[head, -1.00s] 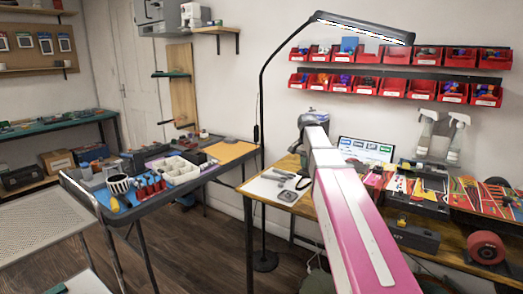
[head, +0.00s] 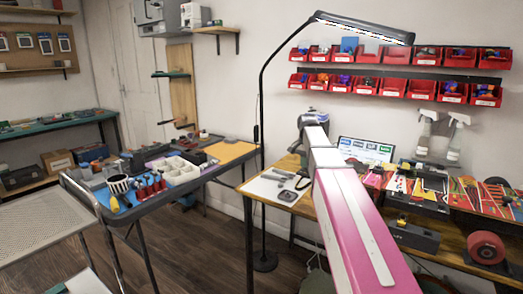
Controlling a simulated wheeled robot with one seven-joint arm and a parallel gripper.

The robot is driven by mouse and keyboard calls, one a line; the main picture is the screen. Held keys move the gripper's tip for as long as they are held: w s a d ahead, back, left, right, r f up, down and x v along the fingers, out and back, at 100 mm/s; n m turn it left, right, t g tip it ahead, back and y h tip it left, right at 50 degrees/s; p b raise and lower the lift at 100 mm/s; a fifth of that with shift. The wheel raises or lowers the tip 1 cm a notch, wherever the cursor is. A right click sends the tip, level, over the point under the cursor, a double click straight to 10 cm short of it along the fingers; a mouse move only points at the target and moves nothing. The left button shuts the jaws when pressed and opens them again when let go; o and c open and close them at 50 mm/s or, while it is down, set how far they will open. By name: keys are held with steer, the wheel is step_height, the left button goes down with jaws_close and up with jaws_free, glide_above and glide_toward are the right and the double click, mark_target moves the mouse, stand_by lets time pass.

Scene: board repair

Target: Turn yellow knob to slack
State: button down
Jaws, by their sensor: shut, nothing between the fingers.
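I cannot make out the yellow knob for certain. A small yellow spot (head: 402,219) shows at the top of a dark box (head: 412,238) on the wooden bench, right of my arm; it is too small to tell whether it is the knob. My pink and white arm reaches from the lower right up over the bench. Its grey far end shows in front of the wall, left of the laptop. My gripper's fingers do not show; the arm hides what lies behind it.
A laptop (head: 364,150), tool trays and a red wheel (head: 486,247) crowd the wooden bench. Red bins (head: 395,89) line the wall above. A lamp pole (head: 262,130) stands left of my arm. A dark-edged table with a white organiser (head: 177,172) stands left; floor between is open.

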steer(key=shift+s+a+f, duration=0.15)
steer(key=shift+s+f, duration=0.15)
steer(key=shift+f, duration=0.25)
steer(key=shift+w+a+r, duration=0.1)
steer(key=shift+r, duration=1.45)
steer(key=shift+w+r, duration=0.1)
steer(key=shift+r, duration=1.4)
